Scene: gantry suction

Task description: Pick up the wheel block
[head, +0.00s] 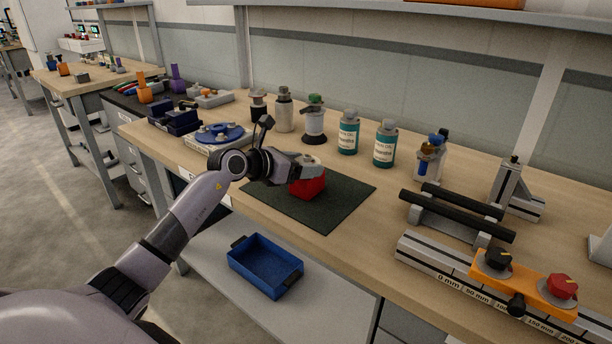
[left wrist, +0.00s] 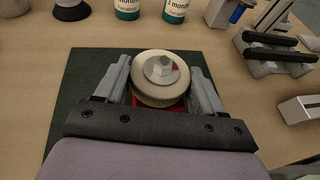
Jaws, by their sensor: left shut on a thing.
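The wheel block shows in the head view as a red body (head: 308,185) over the dark green mat (head: 345,199). In the left wrist view its cream wheel (left wrist: 147,92) with a hex nut on top lies between my fingers, with a little red below it. My left gripper (head: 300,172) is shut on the wheel block, one finger on each side (left wrist: 160,80). The gripper hides part of the block in the head view. I cannot tell whether the block touches the mat. My right gripper is not in view.
Teal-labelled bottles (head: 348,132) and a green-capped pump bottle (head: 313,118) stand behind the mat. A black-barred stand (head: 456,213) and a ruler rail with an orange slider (head: 525,284) are at the right. A blue tray (head: 265,262) sits on the lower shelf.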

